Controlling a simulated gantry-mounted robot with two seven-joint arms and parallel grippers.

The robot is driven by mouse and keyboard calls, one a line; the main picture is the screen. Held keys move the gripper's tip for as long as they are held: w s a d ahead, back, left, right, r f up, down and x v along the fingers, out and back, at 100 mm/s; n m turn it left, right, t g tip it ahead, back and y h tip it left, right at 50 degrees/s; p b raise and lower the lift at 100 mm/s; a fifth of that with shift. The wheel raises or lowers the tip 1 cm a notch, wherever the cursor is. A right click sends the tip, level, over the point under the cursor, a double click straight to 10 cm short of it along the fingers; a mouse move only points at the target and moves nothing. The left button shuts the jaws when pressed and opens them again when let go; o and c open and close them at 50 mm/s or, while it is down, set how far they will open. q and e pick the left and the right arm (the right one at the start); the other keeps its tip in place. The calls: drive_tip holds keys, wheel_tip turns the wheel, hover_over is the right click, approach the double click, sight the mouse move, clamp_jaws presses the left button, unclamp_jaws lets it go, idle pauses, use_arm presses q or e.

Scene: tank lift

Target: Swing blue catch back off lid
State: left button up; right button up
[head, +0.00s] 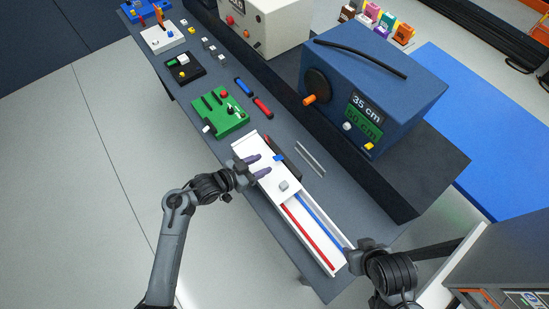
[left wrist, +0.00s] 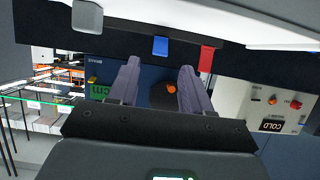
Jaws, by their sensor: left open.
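A long white tank (head: 316,252) lies on the bench, with a red and a blue strip along its open part. A white lid (head: 268,186) with a grey knob (head: 284,186) covers its far part. The small blue catch (head: 278,157) sits at the lid's right-hand edge; it also shows in the left wrist view (left wrist: 160,46), near a red tab (left wrist: 206,58). My left gripper (head: 258,164) is open over the lid, its purple fingers apart and pointing towards the blue catch. No contact is clear. My right gripper (head: 356,248) is by the tank's near end; its jaws are unclear.
A blue box (head: 385,75) with a dial and an orange handle stands on a dark shelf right of the bench. A green board (head: 220,113) lies beyond the tank. Two thin grey rods (head: 310,159) lie beside the tank. Bench beyond the near end is clear.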

sight(275, 158)
use_arm(q)
drive_tip(key=shift+x, duration=3.5)
drive_tip(key=shift+c, duration=0.3)
clamp_jaws()
